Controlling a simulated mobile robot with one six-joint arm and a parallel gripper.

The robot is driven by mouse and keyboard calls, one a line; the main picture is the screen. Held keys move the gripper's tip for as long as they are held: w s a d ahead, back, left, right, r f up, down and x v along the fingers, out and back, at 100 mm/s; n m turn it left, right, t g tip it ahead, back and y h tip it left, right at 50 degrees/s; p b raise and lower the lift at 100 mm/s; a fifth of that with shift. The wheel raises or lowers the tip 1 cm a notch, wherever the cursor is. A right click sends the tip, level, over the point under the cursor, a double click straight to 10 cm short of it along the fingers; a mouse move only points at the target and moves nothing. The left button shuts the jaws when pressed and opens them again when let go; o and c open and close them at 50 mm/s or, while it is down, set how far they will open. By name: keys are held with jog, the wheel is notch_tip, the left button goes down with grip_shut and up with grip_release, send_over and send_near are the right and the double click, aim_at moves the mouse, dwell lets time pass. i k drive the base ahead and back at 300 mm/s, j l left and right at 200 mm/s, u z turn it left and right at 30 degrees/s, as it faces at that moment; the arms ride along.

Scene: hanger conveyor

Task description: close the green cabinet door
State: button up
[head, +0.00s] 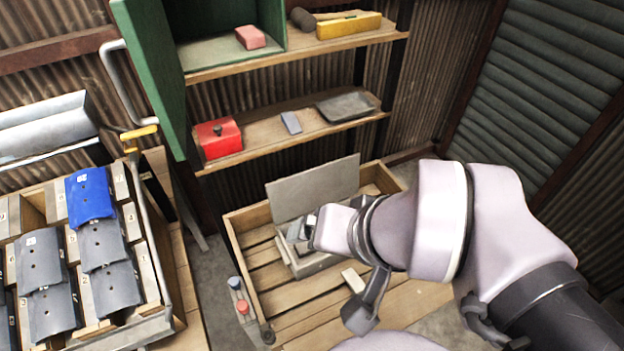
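The green cabinet (228,51) stands on the upper shelf in the head view, its top cut off by the picture edge. Its green door (156,72) is swung open at the left and juts toward me, with a pale bar handle (118,82) on its left side. The open cabinet shows a pink block (250,37) inside. My gripper (302,228) is low and to the right of the door, well apart from it, over a wooden crate. Its fingers are small and blend with a grey box behind them, so I cannot tell whether they are open.
The wooden crate (238,223) holds a grey box with its lid (314,187) raised. The lower shelf (265,133) carries a red box (217,138) and a grey tray (346,106). A rack (150,273) of grey and blue plates stands left, below the door. A yellow-handled lever (139,132) is near the door.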

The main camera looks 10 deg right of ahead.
aim_at(146, 30)
jog(key=k+j, duration=0.1)
jog(key=j, duration=0.4)
jog(key=k+j+z, duration=0.1)
jog(key=j, duration=0.4)
jog(key=k+j, duration=0.1)
jog(key=j, duration=0.35)
